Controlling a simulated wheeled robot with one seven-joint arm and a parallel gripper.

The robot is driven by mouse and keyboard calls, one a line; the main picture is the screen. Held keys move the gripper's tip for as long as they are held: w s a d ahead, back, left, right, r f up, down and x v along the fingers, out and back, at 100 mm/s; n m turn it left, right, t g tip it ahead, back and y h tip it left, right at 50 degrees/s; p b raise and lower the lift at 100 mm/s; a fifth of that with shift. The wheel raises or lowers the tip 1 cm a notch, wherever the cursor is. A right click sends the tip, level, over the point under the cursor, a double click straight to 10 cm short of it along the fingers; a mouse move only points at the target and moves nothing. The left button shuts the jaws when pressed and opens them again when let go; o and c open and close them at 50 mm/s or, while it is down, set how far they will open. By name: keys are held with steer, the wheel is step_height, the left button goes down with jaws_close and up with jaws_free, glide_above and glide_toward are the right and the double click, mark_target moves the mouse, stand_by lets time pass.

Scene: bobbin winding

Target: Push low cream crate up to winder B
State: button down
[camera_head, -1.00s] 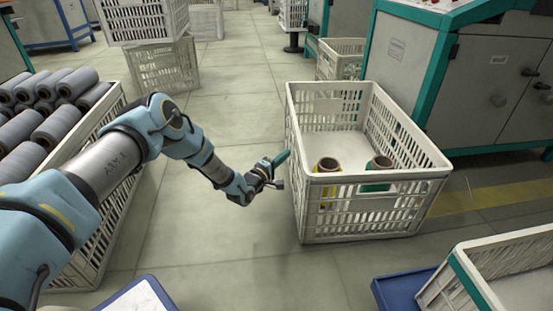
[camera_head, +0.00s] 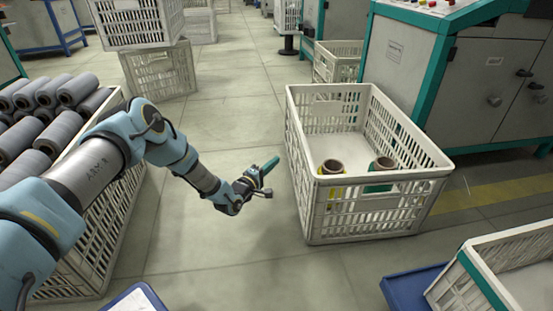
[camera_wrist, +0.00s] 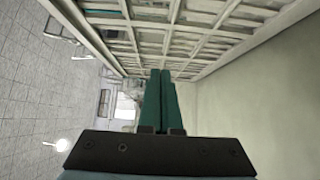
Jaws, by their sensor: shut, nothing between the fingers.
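The low cream crate (camera_head: 378,208) stands on the floor right of centre in the head view. It holds two bobbins, one with yellow (camera_head: 331,167) and one with green (camera_head: 381,166). My gripper (camera_head: 273,163) is left of the crate's left wall, low over the floor, with its teal fingers together. A small gap seems to show between the fingertips and the wall. In the wrist view the shut fingers (camera_wrist: 160,98) point along the crate's slatted wall (camera_wrist: 180,40). Teal-edged grey machine cabinets (camera_head: 480,85) stand right of and behind the crate; I cannot tell which is winder B.
A crate of grey bobbins (camera_head: 90,250) stands at the left. Stacked crates (camera_head: 160,72) stand behind it, and another crate (camera_head: 338,62) stands by the machines. A blue-based crate (camera_head: 410,290) is at lower right. The aisle between is clear floor.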

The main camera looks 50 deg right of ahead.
steer(key=a+p, duration=0.3)
steer(key=a, duration=0.5)
steer(key=shift+s, duration=0.3)
